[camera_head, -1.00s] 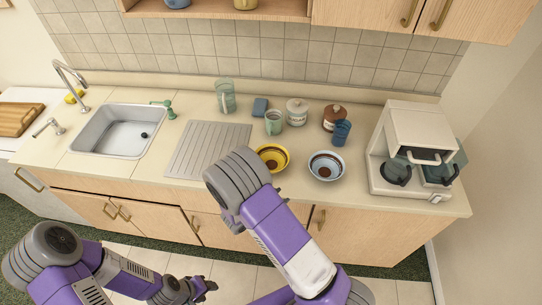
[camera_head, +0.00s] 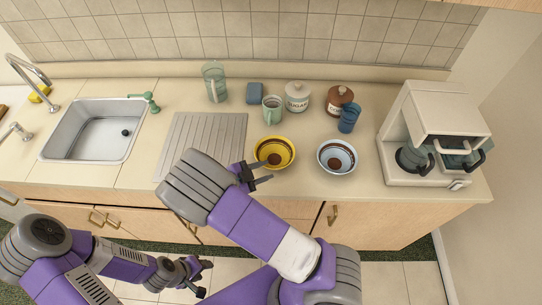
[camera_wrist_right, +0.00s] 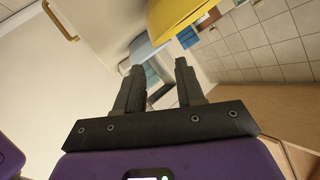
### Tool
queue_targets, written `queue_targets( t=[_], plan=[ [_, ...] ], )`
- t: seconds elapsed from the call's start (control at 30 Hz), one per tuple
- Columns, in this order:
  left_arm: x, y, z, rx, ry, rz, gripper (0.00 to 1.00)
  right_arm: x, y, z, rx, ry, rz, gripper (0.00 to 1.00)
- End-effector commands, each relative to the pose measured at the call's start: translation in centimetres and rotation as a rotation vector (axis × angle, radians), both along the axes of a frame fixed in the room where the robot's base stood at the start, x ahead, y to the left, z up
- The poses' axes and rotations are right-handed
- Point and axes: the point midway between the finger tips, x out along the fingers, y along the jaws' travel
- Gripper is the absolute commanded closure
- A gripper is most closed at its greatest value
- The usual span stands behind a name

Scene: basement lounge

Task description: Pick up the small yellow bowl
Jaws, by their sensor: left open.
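The small yellow bowl (camera_head: 288,146) stands upright on the counter, left of a light blue bowl (camera_head: 350,157). My right gripper (camera_head: 262,174) is open and empty at the near left side of the yellow bowl, by the counter's front edge. In the right wrist view, its two fingers (camera_wrist_right: 158,78) are apart with nothing between them. There the yellow bowl (camera_wrist_right: 178,12) shows at the top, beyond the fingertips. I cannot tell whether a finger touches it. My left gripper (camera_head: 204,278) is open and empty, low in front of the cabinets.
A green mug (camera_head: 271,109), sugar jar (camera_head: 297,98), brown jar (camera_head: 337,99) and blue cup (camera_head: 349,118) stand behind the bowls. A coffee maker (camera_head: 425,110) is at the right. A ribbed drainboard (camera_head: 215,135) and sink (camera_head: 75,140) lie left.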

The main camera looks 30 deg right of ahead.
Motion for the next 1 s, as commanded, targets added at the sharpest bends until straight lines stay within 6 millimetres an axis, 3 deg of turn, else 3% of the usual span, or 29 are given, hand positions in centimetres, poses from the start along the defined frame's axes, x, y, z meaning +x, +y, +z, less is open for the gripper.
queue_targets(
  t=[0.03,0.17,0.7,1.0],
  plan=[
    [0.1,0.0,-0.9,0.0,-0.001,0.0,0.53,0.0,0.0,-0.9,0.0,0.0,0.0,0.62],
    [0.1,0.0,-1.2,0.0,-0.001,0.0,0.53,0.0,-0.5,-1.3,-0.002,0.001,-0.001,0.62],
    [0.1,0.0,-1.5,0.0,-0.001,0.0,0.53,0.0,-6.7,-3.7,-0.001,0.0,0.0,0.62],
    [0.1,0.0,-1.5,0.0,-0.001,0.0,0.53,0.1,-7.1,-3.7,0.0,0.0,0.001,0.64]
  ],
)
